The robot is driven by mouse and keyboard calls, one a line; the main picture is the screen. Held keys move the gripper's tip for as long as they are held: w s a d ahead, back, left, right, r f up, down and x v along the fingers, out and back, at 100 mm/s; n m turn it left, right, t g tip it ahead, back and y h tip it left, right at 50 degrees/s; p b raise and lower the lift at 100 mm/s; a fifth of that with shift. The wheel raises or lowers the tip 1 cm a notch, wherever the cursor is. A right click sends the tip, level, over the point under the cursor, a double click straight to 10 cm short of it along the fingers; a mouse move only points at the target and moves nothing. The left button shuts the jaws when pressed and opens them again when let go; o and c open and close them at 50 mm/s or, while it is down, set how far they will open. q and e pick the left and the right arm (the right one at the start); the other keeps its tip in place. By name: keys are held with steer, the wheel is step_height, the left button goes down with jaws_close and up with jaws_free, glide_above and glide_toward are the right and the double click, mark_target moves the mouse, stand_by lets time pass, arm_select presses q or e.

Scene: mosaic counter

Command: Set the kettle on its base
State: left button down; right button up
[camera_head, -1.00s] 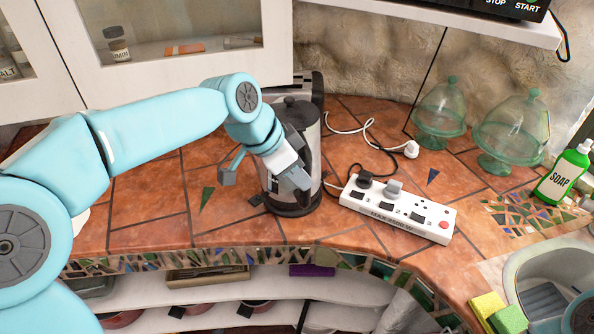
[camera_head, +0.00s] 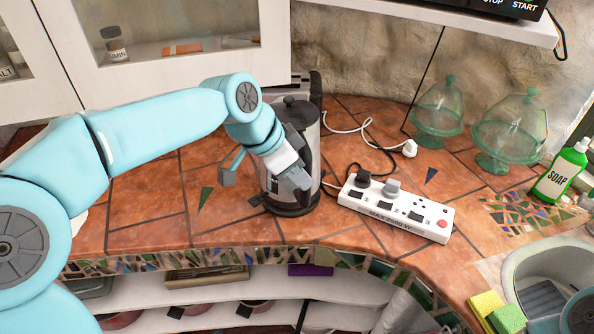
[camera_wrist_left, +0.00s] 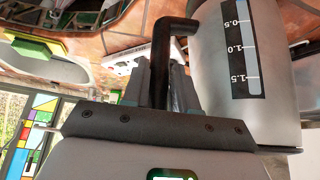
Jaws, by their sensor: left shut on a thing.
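The kettle (camera_head: 308,138), grey with a black lid and black lower rim, stands upright in the middle of the counter in the head view. My left gripper (camera_head: 297,174) is in front of it. In the left wrist view, the gripper (camera_wrist_left: 160,90) is shut on the kettle's black handle (camera_wrist_left: 175,25), beside the grey body (camera_wrist_left: 250,100) with its level scale. The dark base (camera_head: 290,210) shows only as a rim under the kettle. I cannot tell whether the kettle is fully seated on it. My right gripper is not in view.
A white power strip (camera_head: 400,219) with plugs and cables lies just right of the kettle. A dark appliance (camera_head: 316,88) stands close behind it. Glass domes (camera_head: 437,108), a soap bottle (camera_head: 562,172) and sponges (camera_head: 487,306) are farther right. The counter left of the kettle is mostly clear.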

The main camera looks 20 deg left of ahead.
arm_select(q)
steer(key=shift+f+b, duration=0.5)
steer(key=shift+b, duration=0.1)
stand_by(0.3)
steer(key=c, duration=1.2)
jaws_free()
steer(key=shift+o, duration=0.2)
steer(key=p+v, duration=0.5)
steer(key=v, duration=0.5)
steer(key=shift+s+a+r+p, duration=0.2)
steer(key=shift+s+r+p, duration=0.1)
steer(key=shift+p, duration=0.1)
steer(key=shift+f, duration=0.1)
